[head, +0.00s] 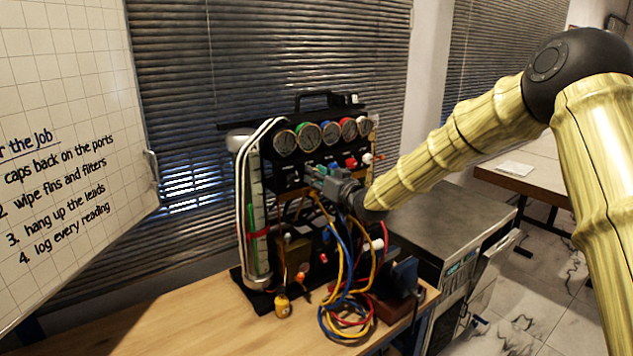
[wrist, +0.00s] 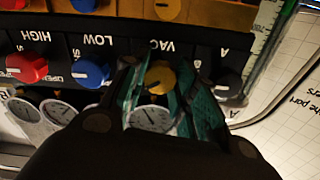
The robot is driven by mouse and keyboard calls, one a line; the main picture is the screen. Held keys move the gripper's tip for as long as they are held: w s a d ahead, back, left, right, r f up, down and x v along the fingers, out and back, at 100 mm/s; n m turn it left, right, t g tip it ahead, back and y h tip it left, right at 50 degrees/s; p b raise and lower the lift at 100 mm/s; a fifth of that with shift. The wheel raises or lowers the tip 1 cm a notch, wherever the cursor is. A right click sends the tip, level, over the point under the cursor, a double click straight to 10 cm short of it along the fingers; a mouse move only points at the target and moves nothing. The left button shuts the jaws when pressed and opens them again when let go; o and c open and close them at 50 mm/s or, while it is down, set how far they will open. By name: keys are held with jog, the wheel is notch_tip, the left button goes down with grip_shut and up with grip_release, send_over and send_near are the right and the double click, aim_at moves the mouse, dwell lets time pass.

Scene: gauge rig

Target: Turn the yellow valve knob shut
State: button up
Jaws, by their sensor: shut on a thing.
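The yellow valve knob (wrist: 160,78) shows in the wrist view below the VAC label, between my two green-faced fingertips. It has a dark pointer mark on its face. My gripper (wrist: 161,88) is shut on it, with one finger on each side. In the head view my gripper (head: 322,181) reaches the valve row of the black gauge rig (head: 285,178) from the right and hides the yellow knob there.
In the wrist view a blue knob (wrist: 90,72), a red knob (wrist: 27,68) and a black knob (wrist: 228,85) flank the yellow one. Coloured hoses (head: 345,300) hang over the wooden bench (head: 190,315).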

jog(key=shift+f+m+b, duration=0.15)
jog(key=shift+m+b, duration=1.2)
jog(key=shift+m, duration=1.95)
jog(key=o, duration=1)
jog(key=shift+s, duration=0.1)
jog(key=v, duration=1.2)
